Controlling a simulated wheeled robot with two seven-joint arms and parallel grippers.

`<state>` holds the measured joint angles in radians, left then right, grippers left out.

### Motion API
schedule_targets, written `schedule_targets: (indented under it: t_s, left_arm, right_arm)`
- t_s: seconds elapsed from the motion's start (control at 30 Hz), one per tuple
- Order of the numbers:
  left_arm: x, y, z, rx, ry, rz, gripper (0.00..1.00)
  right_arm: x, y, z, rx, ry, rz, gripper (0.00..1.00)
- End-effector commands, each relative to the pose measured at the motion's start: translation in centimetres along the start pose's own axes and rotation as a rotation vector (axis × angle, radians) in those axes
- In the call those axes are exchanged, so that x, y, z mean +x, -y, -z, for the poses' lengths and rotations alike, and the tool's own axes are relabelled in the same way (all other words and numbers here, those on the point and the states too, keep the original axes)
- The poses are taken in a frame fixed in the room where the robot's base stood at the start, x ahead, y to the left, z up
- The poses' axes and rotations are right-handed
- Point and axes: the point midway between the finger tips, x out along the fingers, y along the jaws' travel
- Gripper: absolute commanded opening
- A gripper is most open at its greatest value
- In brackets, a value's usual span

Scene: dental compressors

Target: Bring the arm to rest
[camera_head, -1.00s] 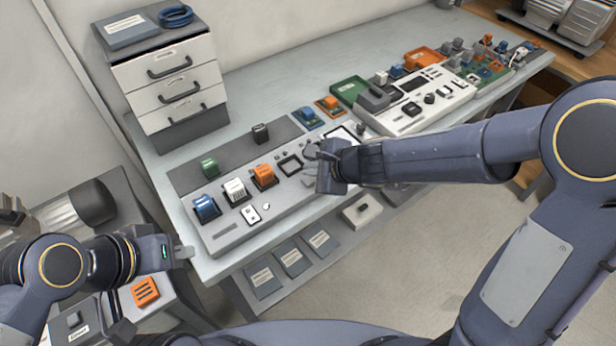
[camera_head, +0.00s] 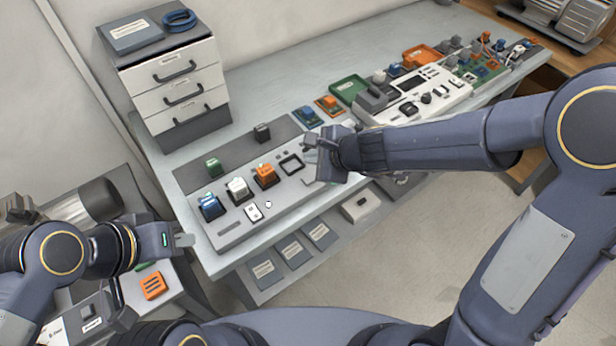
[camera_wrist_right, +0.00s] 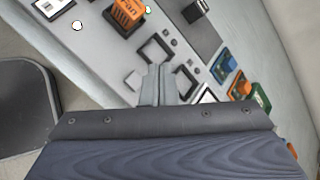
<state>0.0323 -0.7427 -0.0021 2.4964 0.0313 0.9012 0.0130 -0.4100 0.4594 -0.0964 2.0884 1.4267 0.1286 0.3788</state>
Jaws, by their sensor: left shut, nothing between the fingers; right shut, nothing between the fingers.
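My right arm reaches in from the right in the head view. Its gripper (camera_head: 312,147) is shut and empty, held over the grey control panel (camera_head: 232,228) on the bench. In the right wrist view the shut fingers (camera_wrist_right: 158,84) show at the centre, near two dark square frames on the panel. My left gripper (camera_head: 184,240) is shut and empty at the lower left, beside the bench's left front corner. The panel carries a blue switch (camera_head: 211,207), a white switch (camera_head: 237,189) and an orange switch (camera_head: 265,175).
A drawer unit (camera_head: 178,90) stands at the bench's back left. A white device (camera_head: 425,90), a green tray (camera_head: 349,88) and an orange tray (camera_head: 420,55) lie further right. An orange block (camera_head: 152,286) is on the lower left table. Open floor lies in front of the bench.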

Motion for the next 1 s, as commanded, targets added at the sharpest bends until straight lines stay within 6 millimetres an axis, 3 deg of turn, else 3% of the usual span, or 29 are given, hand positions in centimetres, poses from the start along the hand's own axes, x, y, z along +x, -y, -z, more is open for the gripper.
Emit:
schedule_targets:
  t_s: [0.27, 0.37, 0.47, 0.53, 0.67, 0.8, 1.0]
  left_arm:
    - [0.0, 0.0, 0.0, 0.0, 0.0, 0.0, 0.0]
    - [0.0, 0.0, 0.0, 0.0, 0.0, 0.0, 0.0]
    - [0.0, 0.0, 0.0, 0.0, 0.0, 0.0, 0.0]
    - [0.0, 0.0, 0.0, 0.0, 0.0, 0.0, 0.0]
    - [0.0, 0.0, 0.0, 0.0, 0.0, 0.0, 0.0]
    - [0.0, 0.0, 0.0, 0.0, 0.0, 0.0, 0.0]
    - [0.0, 0.0, 0.0, 0.0, 0.0, 0.0, 0.0]
  right_arm:
    - [-0.1, 0.0, 0.0, -0.002, 0.001, 0.001, 0.0]
    - [-1.1, 0.5, -0.1, -0.038, 0.019, 0.014, 0.0]
    - [-4.3, 1.3, -0.5, -0.151, 0.067, 0.048, 0.0]
    - [-7.6, 1.5, -0.7, -0.284, 0.106, 0.077, 0.0]
    - [-14.1, 0.0, -0.4, -0.591, 0.139, 0.109, 0.0]
    - [-19.8, -3.9, 1.3, -0.923, 0.095, 0.078, 0.0]
    - [-24.6, -10.2, 5.4, -1.274, -0.055, -0.075, 0.0]
